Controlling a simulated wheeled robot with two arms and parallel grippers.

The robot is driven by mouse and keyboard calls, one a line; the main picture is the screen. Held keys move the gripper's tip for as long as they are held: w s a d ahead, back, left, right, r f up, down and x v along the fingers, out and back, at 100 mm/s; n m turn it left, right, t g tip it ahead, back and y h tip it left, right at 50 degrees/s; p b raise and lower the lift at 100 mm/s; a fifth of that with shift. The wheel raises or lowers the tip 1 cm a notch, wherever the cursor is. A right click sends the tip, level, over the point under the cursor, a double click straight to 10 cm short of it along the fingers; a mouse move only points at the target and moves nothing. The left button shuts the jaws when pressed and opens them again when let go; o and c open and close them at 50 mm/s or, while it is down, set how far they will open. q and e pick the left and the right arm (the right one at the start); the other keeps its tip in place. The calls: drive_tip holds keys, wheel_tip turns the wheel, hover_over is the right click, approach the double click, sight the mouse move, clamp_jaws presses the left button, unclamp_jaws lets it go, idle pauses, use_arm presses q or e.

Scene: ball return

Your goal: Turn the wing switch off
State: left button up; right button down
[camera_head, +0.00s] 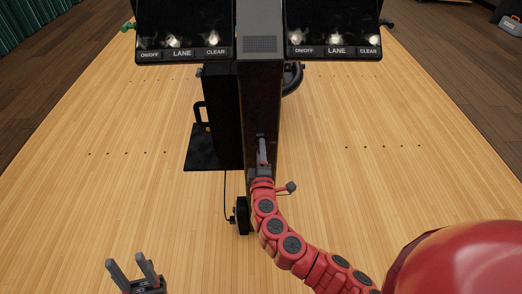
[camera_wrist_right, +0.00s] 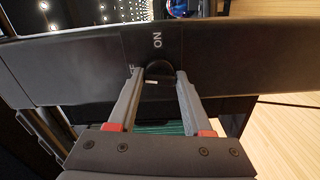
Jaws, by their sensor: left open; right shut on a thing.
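The wing switch (camera_wrist_right: 158,71) is a small black knob on the side of a dark column, seen in the right wrist view. An "ON" label (camera_wrist_right: 157,40) shows beside it; lettering to its left is mostly hidden by a finger. My right gripper (camera_wrist_right: 159,76) has one finger on each side of the knob and is shut on it. In the head view my right gripper (camera_head: 262,150) reaches the column's front, and the knob cannot be made out. My left gripper (camera_head: 133,265) is open and empty, low at the left over the wooden floor.
The dark column (camera_head: 259,100) stands in the middle, with two lane screens (camera_head: 184,30) (camera_head: 334,30) at its top. A black shelf (camera_head: 207,155) juts out on its left, and a small black box (camera_head: 242,215) with a cable sits low. The wooden floor is clear on both sides.

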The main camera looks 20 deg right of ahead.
drive_tip(key=shift+n, duration=0.8)
drive_tip(key=shift+c, duration=1.6)
unclamp_jaws()
drive_tip(key=shift+s, duration=0.1)
drive_tip(key=v, duration=1.7)
drive_tip(key=shift+s+a, duration=0.1)
drive_tip(key=shift+s, duration=0.05)
